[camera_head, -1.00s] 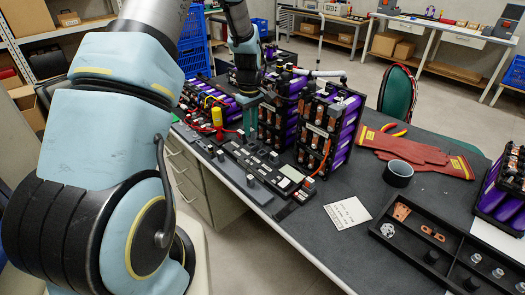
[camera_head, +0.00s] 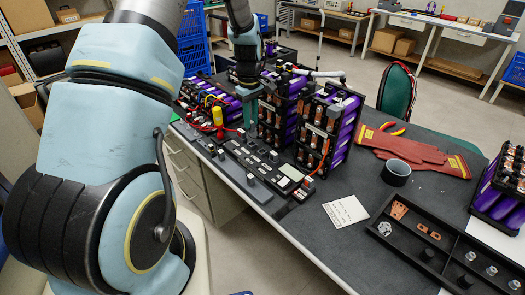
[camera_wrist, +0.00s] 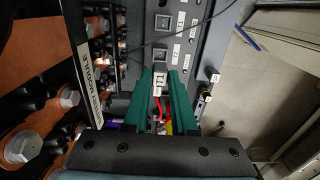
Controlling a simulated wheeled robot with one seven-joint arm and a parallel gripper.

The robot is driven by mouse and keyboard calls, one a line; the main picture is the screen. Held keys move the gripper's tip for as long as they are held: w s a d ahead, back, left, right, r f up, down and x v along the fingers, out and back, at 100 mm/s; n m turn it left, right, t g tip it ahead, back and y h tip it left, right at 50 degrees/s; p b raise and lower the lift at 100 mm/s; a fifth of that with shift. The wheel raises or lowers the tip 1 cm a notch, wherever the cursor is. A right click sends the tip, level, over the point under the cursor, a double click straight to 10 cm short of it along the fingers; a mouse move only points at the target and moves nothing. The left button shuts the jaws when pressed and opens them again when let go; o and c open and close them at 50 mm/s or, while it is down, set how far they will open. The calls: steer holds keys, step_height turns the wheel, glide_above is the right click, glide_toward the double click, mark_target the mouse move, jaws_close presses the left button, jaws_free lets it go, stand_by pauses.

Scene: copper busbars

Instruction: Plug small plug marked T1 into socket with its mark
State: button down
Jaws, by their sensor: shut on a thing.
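My gripper (camera_wrist: 160,82) is shut on a small plug (camera_wrist: 158,92), which sits between its teal fingertips with a pale marked face showing; I cannot read the mark for sure. In the head view my gripper (camera_head: 248,122) points down over the bench beside the battery modules, at the far end of the socket strip. The dark socket strip (camera_head: 262,168) runs along the bench's front edge. The plug's lower end is hidden.
Purple battery modules (camera_head: 328,125) with copper busbars stand close behind the strip; one side fills the wrist view's left (camera_wrist: 85,75). Red and yellow leads (camera_head: 218,118) lie left of my gripper. Red gloves (camera_head: 415,150), a dark cup (camera_head: 397,173) and a parts tray (camera_head: 440,240) are at the right.

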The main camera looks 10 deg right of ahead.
steer(key=shift+r, duration=0.2)
steer(key=s, duration=0.1)
steer(key=s+d, duration=0.1)
steer(key=s, duration=0.1)
steer(key=s+d, duration=0.1)
steer(key=shift+s+d, duration=0.25)
steer(key=shift+s, duration=0.1)
steer(key=shift+f+b, duration=1.8)
steer(key=shift+f, duration=0.65)
steer(key=shift+f+b, duration=0.45)
steer(key=shift+f, duration=0.3)
steer(key=shift+f, duration=0.25)
steer(key=c, duration=0.6)
jaws_free()
steer(key=shift+c, duration=0.2)
